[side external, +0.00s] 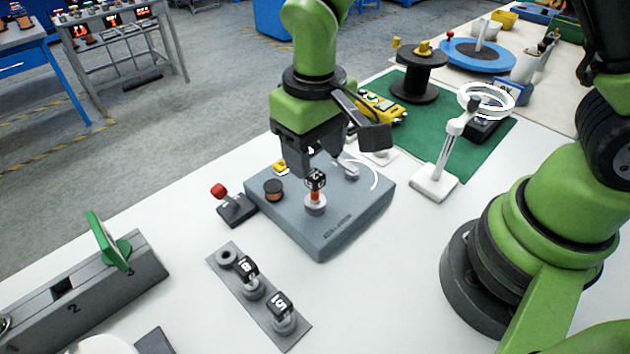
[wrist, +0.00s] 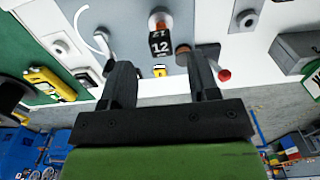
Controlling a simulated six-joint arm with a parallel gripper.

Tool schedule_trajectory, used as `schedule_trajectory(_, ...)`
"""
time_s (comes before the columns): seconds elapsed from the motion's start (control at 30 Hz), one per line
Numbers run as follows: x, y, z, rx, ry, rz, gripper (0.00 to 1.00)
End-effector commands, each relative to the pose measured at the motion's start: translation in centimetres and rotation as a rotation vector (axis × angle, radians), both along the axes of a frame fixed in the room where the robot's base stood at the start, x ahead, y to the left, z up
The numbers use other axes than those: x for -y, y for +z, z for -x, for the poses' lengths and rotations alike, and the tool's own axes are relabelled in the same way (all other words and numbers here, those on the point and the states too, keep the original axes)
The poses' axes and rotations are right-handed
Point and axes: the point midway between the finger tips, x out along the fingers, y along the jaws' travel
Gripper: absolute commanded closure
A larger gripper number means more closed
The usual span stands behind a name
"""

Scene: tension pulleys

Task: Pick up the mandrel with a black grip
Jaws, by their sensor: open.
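A mandrel with a black cube-shaped grip marked 12 (side external: 316,179) stands upright on the grey machine block (side external: 345,228), with an orange-red section below the grip. It also shows in the wrist view (wrist: 160,44). Two more mandrels with black grips, one marked 18 (side external: 248,270) and one marked 15 (side external: 281,306), stand in the dark rack (side external: 236,291) at the front. My gripper (side external: 312,160) is open and empty above the block, near the 12 mandrel. In the wrist view, the 12 grip appears between and beyond the fingertips (wrist: 163,65); I cannot tell the exact gap.
The rack's far socket (side external: 227,256) is empty. A red-knobbed lever (side external: 234,203) stands left of the block, and a dark brown knob (side external: 273,188) is on it. A grey block with green flap (side external: 108,243) lies left.

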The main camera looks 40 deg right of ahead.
Motion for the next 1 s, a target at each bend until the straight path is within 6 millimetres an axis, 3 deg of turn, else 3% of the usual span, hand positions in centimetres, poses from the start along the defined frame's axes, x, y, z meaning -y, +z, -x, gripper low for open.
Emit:
schedule_trajectory(0.53, -0.1, -6.8, 0.4, -0.004, -0.002, 0.001, 0.45)
schedule_trajectory(0.83, -0.1, -7.4, 0.3, 0.001, -0.002, -0.001, 0.45)
schedule_trajectory(0.87, -0.1, -7.4, 0.3, 0.001, -0.002, -0.001, 0.47)
schedule_trajectory(1.0, -0.1, -7.4, 0.3, 0.001, -0.002, -0.001, 0.79)
